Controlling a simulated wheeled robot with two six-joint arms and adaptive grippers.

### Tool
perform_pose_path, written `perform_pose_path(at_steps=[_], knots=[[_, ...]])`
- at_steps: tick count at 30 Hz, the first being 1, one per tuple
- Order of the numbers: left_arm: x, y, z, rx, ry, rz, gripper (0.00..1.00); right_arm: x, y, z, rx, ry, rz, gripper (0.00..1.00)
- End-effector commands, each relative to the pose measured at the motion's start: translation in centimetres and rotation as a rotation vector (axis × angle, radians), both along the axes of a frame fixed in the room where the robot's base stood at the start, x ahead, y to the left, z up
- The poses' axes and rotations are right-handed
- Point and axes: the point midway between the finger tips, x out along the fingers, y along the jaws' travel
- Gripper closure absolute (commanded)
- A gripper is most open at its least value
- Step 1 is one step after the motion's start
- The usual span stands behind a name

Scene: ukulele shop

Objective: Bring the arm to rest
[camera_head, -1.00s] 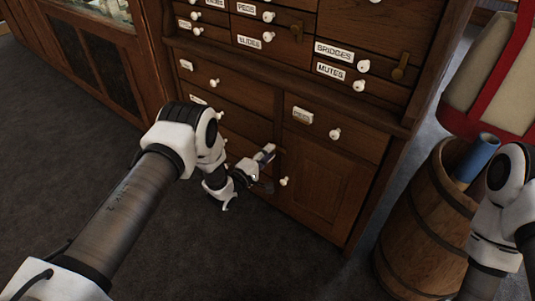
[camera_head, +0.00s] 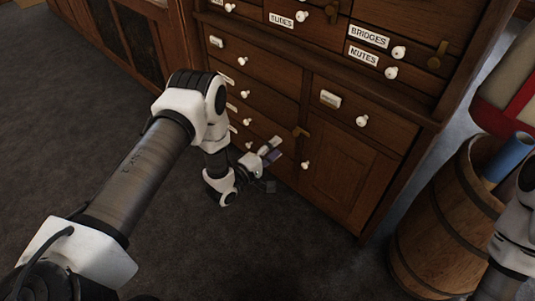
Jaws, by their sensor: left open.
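My left arm (camera_head: 150,165) reaches in from the lower left and bends down at its white elbow. My left gripper (camera_head: 270,164) is open, with no object seen between its fingers. It is low in front of the wooden drawer cabinet (camera_head: 340,175), left of the cupboard door's white knob (camera_head: 305,166). I cannot tell whether it touches the cabinet front. Part of my right arm (camera_head: 515,240) shows at the right edge; its gripper is out of view.
A wooden barrel (camera_head: 440,235) holding a blue roll (camera_head: 508,157) stands at right, near my right arm. A red and cream thing (camera_head: 510,105) is behind it. Dark carpet (camera_head: 60,130) is clear at left and below the left gripper.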

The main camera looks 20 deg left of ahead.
Motion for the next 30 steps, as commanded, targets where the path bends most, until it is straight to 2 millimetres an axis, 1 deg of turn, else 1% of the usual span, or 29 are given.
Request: perform_pose_path(at_steps=[1,3,7,10,22,23,25,26,27,29,30], knots=[[-1.1,0.4,0.0,-0.003,0.003,0.002,0.51,0.0,0.0,0.0,0.000,0.000,0.000,0.60],[-2.4,0.9,0.0,-0.001,0.003,0.001,0.51,0.0,0.0,0.0,0.000,0.000,0.000,0.60],[-3.6,1.3,0.0,-0.001,0.000,0.000,0.51,0.0,0.0,0.0,0.000,0.000,0.000,0.60],[-3.9,1.3,0.0,0.000,-0.001,-0.002,0.51,0.0,0.0,0.0,0.000,0.000,0.000,0.60],[-3.8,1.3,0.1,-0.001,-0.002,-0.001,0.51,0.0,0.0,0.0,0.000,0.000,0.000,0.60],[-3.6,1.2,0.3,0.000,-0.005,-0.003,0.51,0.0,0.0,0.0,0.000,0.000,0.000,0.60],[-3.4,0.0,1.0,0.000,-0.013,-0.026,0.51,0.0,0.0,0.0,0.000,0.000,0.000,0.60],[-4.0,-1.0,1.2,-0.003,0.008,-0.036,0.51,0.0,0.0,0.0,0.000,0.000,0.000,0.60],[-5.4,-2.0,0.3,0.016,0.085,-0.029,0.51,0.0,0.0,0.0,0.000,0.000,0.000,0.60],[-8.1,-2.7,-2.3,0.151,0.238,-0.017,0.51,0.0,0.0,0.0,0.000,0.000,0.000,0.60],[-10.6,-2.9,-4.3,0.282,0.344,-0.026,0.51,0.0,0.0,0.0,0.000,0.000,0.000,0.60]])
